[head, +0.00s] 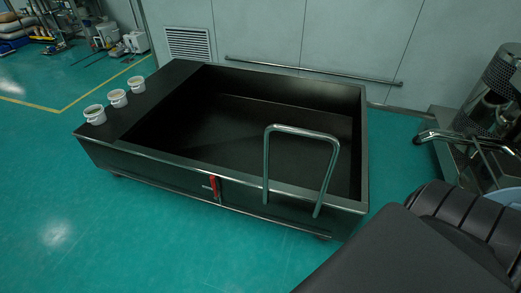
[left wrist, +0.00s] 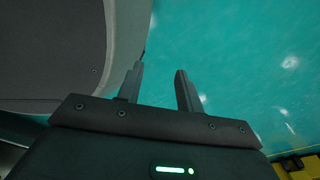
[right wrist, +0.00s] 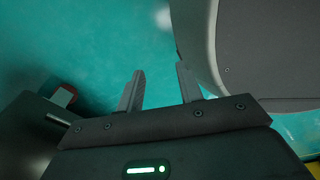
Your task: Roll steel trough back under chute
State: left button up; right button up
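The steel trough (head: 235,187) is a large, dark, open rectangular cart on the green floor, in the middle of the head view. A bent metal push handle (head: 302,131) rises from its near side, right of a red lever (head: 214,188). Its basin looks empty. My left gripper (left wrist: 158,82) is open and empty over bare floor in the left wrist view. My right gripper (right wrist: 159,78) is open and empty over floor in the right wrist view. Neither gripper shows in the head view, and both are apart from the trough. No chute can be clearly made out.
Three small white buckets (head: 117,98) stand on the trough's left ledge. A wall with a vent (head: 188,43) and a rail (head: 310,70) is behind it. A metal-framed machine (head: 490,115) stands at right. Floor at left and front is clear.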

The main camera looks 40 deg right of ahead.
jog(key=shift+o, duration=0.6)
jog(key=shift+a+f, duration=0.1)
jog(key=shift+a, duration=0.1)
jog(key=w+r+t+b, duration=0.1)
jog(key=w+t+b, duration=0.1)
jog(key=w, duration=0.8)
jog(key=m+t+h+b, duration=0.6)
jog(key=m+t+b, duration=0.1)
jog(key=t, duration=0.6)
send_near(267, 159)
pick_arm(q)
jog(key=w, duration=1)
jog(key=shift+w+d+f+t, duration=0.25)
jog(key=shift+w+d+t, duration=0.05)
jog(key=shift+d, duration=0.15)
pick_arm(e)
jog(key=x, duration=1.1)
jog(key=shift+w+d, duration=0.1)
jog(key=shift+c, duration=0.4)
grip_shut()
